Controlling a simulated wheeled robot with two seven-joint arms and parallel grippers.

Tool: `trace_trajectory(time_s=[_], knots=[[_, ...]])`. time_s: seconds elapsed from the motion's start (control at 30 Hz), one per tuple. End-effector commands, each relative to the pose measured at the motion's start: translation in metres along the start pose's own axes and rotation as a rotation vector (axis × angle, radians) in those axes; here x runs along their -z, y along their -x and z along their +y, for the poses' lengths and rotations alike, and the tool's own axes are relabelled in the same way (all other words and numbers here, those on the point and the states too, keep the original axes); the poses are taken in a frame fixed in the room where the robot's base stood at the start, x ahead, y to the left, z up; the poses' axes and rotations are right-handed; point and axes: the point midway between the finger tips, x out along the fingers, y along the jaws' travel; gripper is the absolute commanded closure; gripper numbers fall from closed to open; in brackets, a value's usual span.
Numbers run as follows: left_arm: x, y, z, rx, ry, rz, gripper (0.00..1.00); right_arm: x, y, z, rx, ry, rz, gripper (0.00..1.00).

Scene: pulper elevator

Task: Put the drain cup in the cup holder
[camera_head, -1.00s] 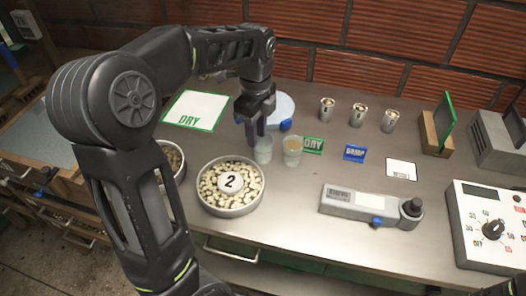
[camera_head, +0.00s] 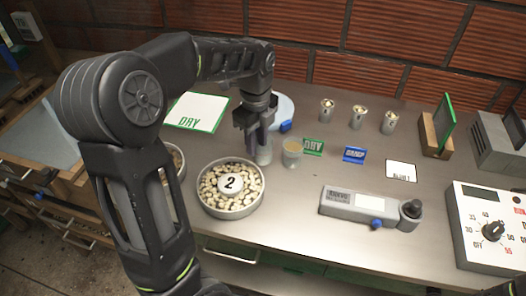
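A small clear cup (camera_head: 264,156) stands on the steel table, in front of a round pale dish. I cannot tell for sure that it is the drain cup. My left gripper (camera_head: 258,138) points down over this cup with its fingers at the cup's upper part. The fingers partly hide the cup, and I cannot tell whether they grip it. A second clear cup (camera_head: 292,154) with tan contents stands just to the right. I cannot make out a clear cup holder. My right gripper is not in view.
A round tin of beans (camera_head: 230,206) marked 2 stands in front of the cups. DRY and DAMP cards (camera_head: 354,154), a grey device (camera_head: 358,206) and a dial box (camera_head: 491,230) lie rightward. Several small metal cups (camera_head: 358,116) stand at the back.

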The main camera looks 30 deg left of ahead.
Motion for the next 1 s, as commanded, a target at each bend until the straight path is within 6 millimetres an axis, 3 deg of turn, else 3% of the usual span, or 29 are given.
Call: trace_trajectory(time_s=[0.17, 0.5, 1.0], knots=[[0.000, -0.005, 0.000, -0.002, 0.000, 0.000, 0.71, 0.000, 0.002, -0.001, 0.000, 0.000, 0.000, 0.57], [0.000, -0.049, 0.000, -0.002, 0.001, 0.000, 0.71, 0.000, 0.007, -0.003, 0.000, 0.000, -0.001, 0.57], [0.000, -0.052, -0.001, 0.001, 0.001, 0.000, 0.71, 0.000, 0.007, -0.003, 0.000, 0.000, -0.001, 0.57]])
